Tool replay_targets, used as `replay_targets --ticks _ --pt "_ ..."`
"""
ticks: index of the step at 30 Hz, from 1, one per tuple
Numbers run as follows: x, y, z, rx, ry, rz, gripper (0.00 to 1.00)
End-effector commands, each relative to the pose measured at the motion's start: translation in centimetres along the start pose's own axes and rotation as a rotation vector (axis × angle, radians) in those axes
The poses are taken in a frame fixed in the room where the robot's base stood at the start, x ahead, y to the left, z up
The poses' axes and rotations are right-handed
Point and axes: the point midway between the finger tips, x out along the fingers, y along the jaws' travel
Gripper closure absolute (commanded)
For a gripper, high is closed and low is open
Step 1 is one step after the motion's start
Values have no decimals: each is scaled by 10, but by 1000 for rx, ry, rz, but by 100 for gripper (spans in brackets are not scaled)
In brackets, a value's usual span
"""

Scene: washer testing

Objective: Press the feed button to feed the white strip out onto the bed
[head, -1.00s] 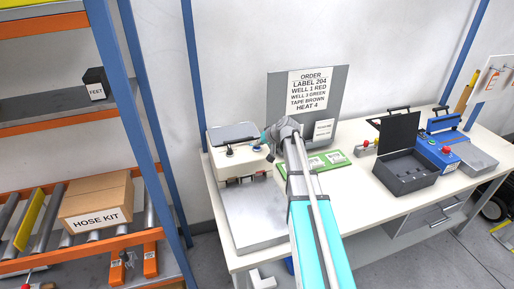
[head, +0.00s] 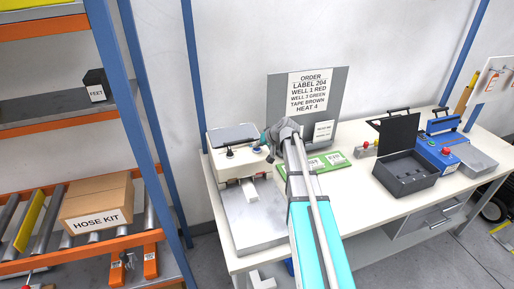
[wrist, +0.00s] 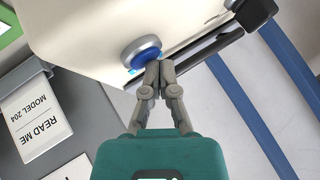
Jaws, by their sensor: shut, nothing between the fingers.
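The cream machine (head: 228,168) stands at the left end of the table over a flat grey metal bed (head: 250,215). A white strip (head: 249,190) sticks out from under its front onto the bed. A round blue button in a pale ring (wrist: 142,52) shows in the wrist view. My gripper (wrist: 158,72) is shut and empty, its fingertips at the button's edge; I cannot tell whether they touch it. In the head view my gripper (head: 267,144) is small beside the machine's upper right, partly hidden by my wrist.
A dark knob (head: 229,152) and a dark flat panel (head: 234,133) are on the machine. A grey board with an order sheet (head: 308,90) stands behind. A green board (head: 326,160) and an open dark box (head: 405,170) lie to the right.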

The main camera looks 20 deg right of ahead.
Motion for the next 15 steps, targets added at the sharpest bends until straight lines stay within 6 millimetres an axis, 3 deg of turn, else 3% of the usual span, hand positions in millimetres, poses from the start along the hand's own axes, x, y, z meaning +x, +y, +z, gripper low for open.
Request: replay_targets --ticks 15 --pt "-13 -9 -10 0 3 0 100"
